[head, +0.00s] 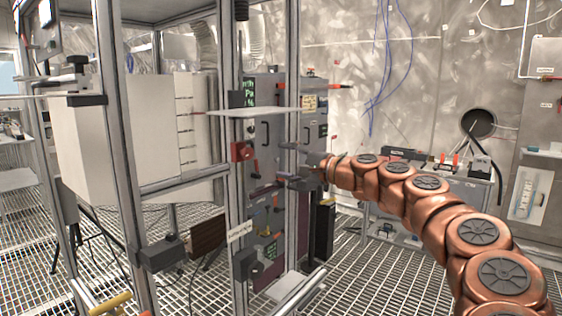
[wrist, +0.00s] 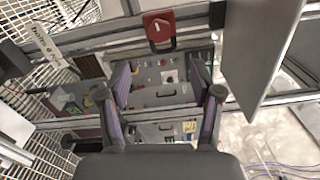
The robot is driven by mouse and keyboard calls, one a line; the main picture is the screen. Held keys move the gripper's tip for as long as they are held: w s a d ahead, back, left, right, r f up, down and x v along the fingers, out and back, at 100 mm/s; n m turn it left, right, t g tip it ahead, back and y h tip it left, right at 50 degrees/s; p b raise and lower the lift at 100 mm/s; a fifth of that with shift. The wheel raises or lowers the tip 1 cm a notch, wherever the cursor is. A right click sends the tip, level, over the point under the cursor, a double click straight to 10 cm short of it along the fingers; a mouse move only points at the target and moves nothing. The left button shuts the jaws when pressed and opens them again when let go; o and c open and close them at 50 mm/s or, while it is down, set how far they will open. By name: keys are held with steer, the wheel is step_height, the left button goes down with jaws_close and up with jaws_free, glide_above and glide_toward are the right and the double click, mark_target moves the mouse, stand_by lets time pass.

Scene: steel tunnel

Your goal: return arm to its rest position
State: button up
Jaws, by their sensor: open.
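My copper-coloured segmented arm (head: 425,185) reaches from the lower right toward the metal frame in the middle of the head view. My gripper (head: 298,168) is at its end, close to the frame's upright post and partly lost against the dark panels. In the wrist view, my gripper (wrist: 160,92) has its two fingers spread wide apart, with nothing held between them. A panel with small knobs and switches (wrist: 165,85) shows behind and between the fingers. I cannot tell how far the fingertips are from it.
The aluminium frame (head: 230,190) carries a red lock-like box (head: 243,151), also in the wrist view (wrist: 158,28), and a white shelf plate (head: 253,111), which shows close on the right there (wrist: 262,50). A bench (head: 440,182) stands behind my arm. Grating floor lies below.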

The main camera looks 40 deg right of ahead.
steer(key=shift+a, duration=0.1)
stand_by(0.4)
steer(key=a+f+n+g+y, duration=0.2)
steer(key=a+n+g+y, duration=0.4)
steer(key=a, duration=1.2)
steer(key=s+a+f+n+g+h, duration=0.1)
steer(key=s+a+f+n+g, duration=0.25)
steer(key=a+f, duration=0.35)
steer(key=s+a+f+n+g+h, duration=0.2)
steer(key=s+a+f+n, duration=0.15)
steer(key=a, duration=0.55)
steer(key=s+a+f+n+g+h, duration=0.2)
steer(key=s+a+f+g, duration=0.2)
steer(key=s+f, duration=0.7)
steer(key=s+d+f+n+g+h, duration=0.1)
steer(key=s+d+f+g+h, duration=0.15)
steer(key=s+f, duration=0.35)
steer(key=s+d+f+n+g+h, duration=0.1)
steer(key=s+d+f+g+h, duration=0.2)
steer(key=s, duration=0.6)
step_height(320, 180, up, 24)
steer(key=s+t+p, duration=0.1)
steer(key=s+p, duration=0.1)
steer(key=p, duration=2.2)
steer(key=shift+d+t, duration=0.3)
steer(key=shift+d, duration=0.15)
